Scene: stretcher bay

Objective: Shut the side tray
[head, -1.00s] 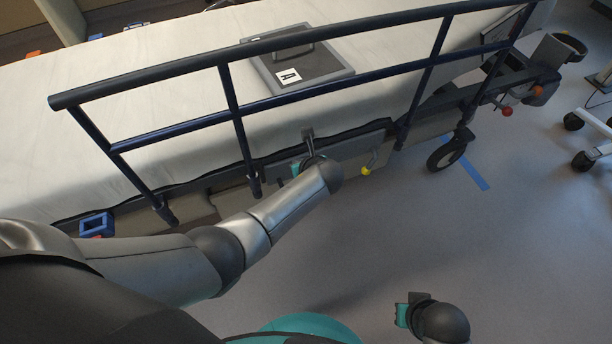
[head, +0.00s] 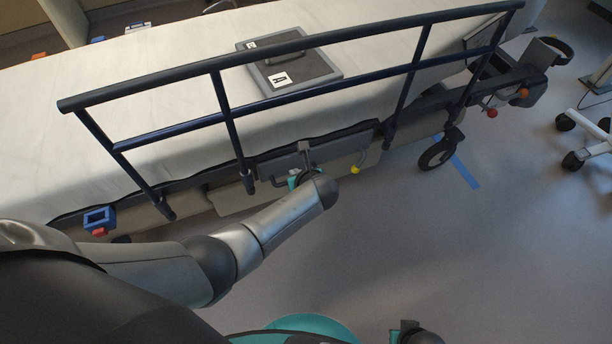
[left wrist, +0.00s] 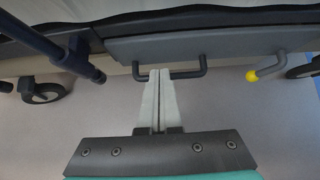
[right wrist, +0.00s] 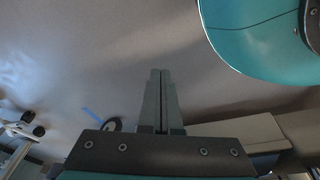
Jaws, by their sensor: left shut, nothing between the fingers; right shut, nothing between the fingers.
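The side tray shows as a flat grey panel (head: 340,146) under the near edge of the mattress. In the left wrist view the grey front (left wrist: 225,43) carries a dark bar handle (left wrist: 190,74). My left gripper (head: 304,147) is at the tray front, and in the left wrist view its shut fingertips (left wrist: 159,72) overlap the left half of the handle. Whether they touch it I cannot tell. How far the tray stands out is hard to tell. My right gripper (right wrist: 160,75) is shut and empty above bare floor, away from the tray.
A dark blue side rail (head: 225,110) stands above the tray. A yellow-tipped lever (head: 356,169) is just right of it. A blue-framed item (head: 99,218) hangs at the left. A caster (head: 437,154) stands at the right. The floor (head: 430,240) in front is clear.

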